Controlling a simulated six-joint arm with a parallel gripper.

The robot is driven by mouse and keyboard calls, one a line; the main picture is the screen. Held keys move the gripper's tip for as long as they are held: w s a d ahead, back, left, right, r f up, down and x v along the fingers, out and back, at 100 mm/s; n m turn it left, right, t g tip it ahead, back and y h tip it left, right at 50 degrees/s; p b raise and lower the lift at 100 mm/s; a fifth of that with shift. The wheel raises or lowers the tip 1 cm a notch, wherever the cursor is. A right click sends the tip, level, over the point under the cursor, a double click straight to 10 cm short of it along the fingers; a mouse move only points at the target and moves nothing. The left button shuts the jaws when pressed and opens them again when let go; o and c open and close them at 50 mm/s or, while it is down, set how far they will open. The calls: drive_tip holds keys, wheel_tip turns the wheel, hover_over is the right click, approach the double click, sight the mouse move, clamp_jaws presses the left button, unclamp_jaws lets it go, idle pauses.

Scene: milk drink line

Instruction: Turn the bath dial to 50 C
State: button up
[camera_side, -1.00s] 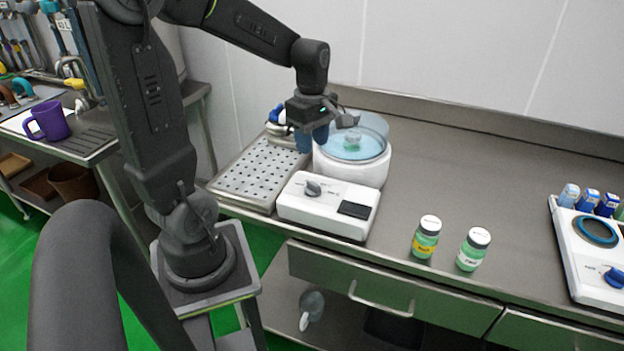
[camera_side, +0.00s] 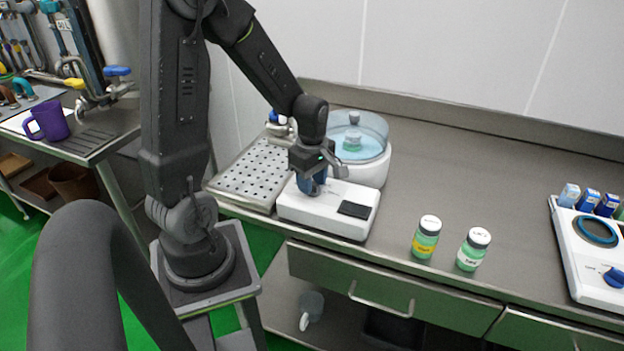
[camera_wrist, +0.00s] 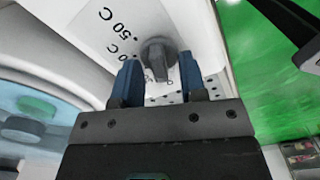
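The bath control box (camera_side: 325,213) is a white unit in front of the round water bath (camera_side: 372,171). Its grey dial (camera_wrist: 158,55) shows in the wrist view, with a "50 C" mark and other partly hidden marks printed beside it. In the side view the dial is hidden behind my gripper (camera_side: 312,188). My gripper is above the left part of the box. In the wrist view its two blue fingers (camera_wrist: 158,78) are spread apart, with the dial just beyond and between their tips. I see no contact between fingers and dial.
A dark display (camera_side: 355,210) is on the box's right side. A perforated steel tray (camera_side: 247,175) lies to the left. A yellow-labelled bottle (camera_side: 426,238) and a white-labelled bottle (camera_side: 473,250) stand to the right.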

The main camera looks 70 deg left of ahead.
clamp_jaws()
drive_tip(key=shift+m, duration=0.4)
drive_tip(key=m, duration=0.5)
drive_tip(key=shift+w, duration=0.1)
drive_tip(key=m, duration=0.6)
drive_tip(key=shift+w+m, duration=0.1)
drive_tip(key=shift+m, duration=0.3)
drive_tip(key=m, duration=0.7)
drive_tip(key=shift+d, duration=0.15)
drive_tip(key=m, duration=0.3)
drive_tip(key=shift+m, duration=0.4)
drive_tip(key=shift+d+m, duration=0.1)
drive_tip(key=shift+m, duration=1.7)
drive_tip(key=shift+o, duration=0.3)
unclamp_jaws()
